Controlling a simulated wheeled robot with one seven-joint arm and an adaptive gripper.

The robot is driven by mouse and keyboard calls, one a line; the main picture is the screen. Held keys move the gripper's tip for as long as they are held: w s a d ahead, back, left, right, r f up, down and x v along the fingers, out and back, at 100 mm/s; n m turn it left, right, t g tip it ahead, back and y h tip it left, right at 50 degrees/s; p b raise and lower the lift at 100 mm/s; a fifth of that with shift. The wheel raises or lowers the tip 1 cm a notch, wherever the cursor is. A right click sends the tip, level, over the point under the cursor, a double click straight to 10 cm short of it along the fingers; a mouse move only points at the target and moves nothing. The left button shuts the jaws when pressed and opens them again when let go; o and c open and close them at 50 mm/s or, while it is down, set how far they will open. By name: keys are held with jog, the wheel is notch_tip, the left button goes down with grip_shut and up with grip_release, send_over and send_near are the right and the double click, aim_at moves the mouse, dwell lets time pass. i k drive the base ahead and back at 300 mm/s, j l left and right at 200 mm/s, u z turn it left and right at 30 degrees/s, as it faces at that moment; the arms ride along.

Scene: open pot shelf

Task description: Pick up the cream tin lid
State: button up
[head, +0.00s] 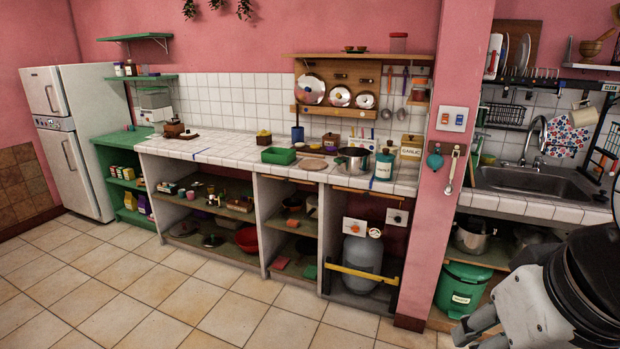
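I cannot pick out the cream tin lid with certainty at this size. A cream tin marked GARLIC (411,152) stands upright at the right end of the tiled counter, beside the pink pillar. It has a brownish top (412,138) that looks like its lid. Round metal lids (310,89) hang on a wooden wall rack above the counter.
The tiled counter (220,148) holds a steel pot (352,160), a teal tin (384,166) and a green tray (278,156). Open shelves below hold pans and bowls. A pink pillar (458,130) separates the sink (535,182). The tiled floor (150,290) is clear.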

aim_at(389, 145)
jog(key=i+j, duration=0.1)
jog(key=i, duration=0.85)
jog(key=i+j+u, duration=0.15)
jog(key=i, duration=0.75)
jog(key=i+z, duration=0.3)
jog(key=i, duration=0.25)
jog(key=i+j+z, duration=0.15)
jog(key=i+z, duration=0.15)
jog(key=i, duration=0.25)
jog(key=i+j+z, duration=0.3)
jog(key=i, duration=0.25)
jog(key=i+l, duration=0.15)
jog(key=i, duration=0.05)
